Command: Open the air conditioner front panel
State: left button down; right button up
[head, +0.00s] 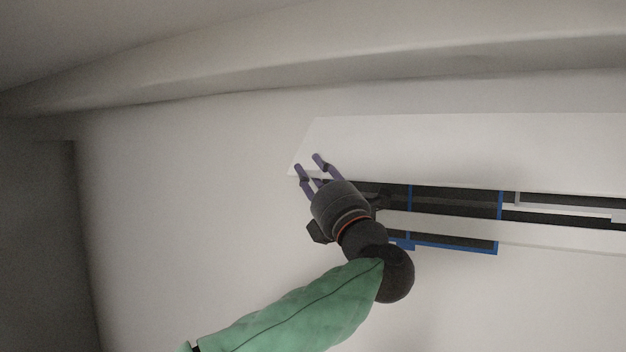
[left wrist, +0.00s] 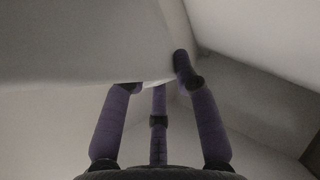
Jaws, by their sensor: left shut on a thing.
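The air conditioner is mounted high on the wall. Its white front panel (head: 460,150) is swung up, and below it the inside shows with dark filters in blue frames (head: 455,204). My left gripper (head: 311,166) is at the panel's lower left corner, with its purple fingers shut on the panel edge. In the left wrist view the panel (left wrist: 75,40) fills the upper left, and its edge sits between the fingers of the gripper (left wrist: 160,85). The right end of the unit is cut off by the picture. My right gripper is not in view.
The pale wall (head: 190,200) to the left of the unit is bare. A ceiling ledge (head: 300,70) runs above the panel, with a gap between. The wall below the unit is clear apart from my left arm.

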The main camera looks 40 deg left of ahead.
pick_arm(q)
jog(key=shift+s+d+r+b, duration=0.1)
jog(key=shift+s+r+b, duration=0.15)
jog(key=shift+s+r, duration=0.25)
jog(key=shift+s+r+b, duration=0.2)
jog(key=shift+s+r, duration=0.05)
jog(key=shift+r, duration=0.55)
jog(key=shift+s+r, duration=0.1)
jog(key=c, duration=1.1)
grip_release()
jog(key=shift+s+d, duration=0.1)
jog(key=shift+s, duration=0.05)
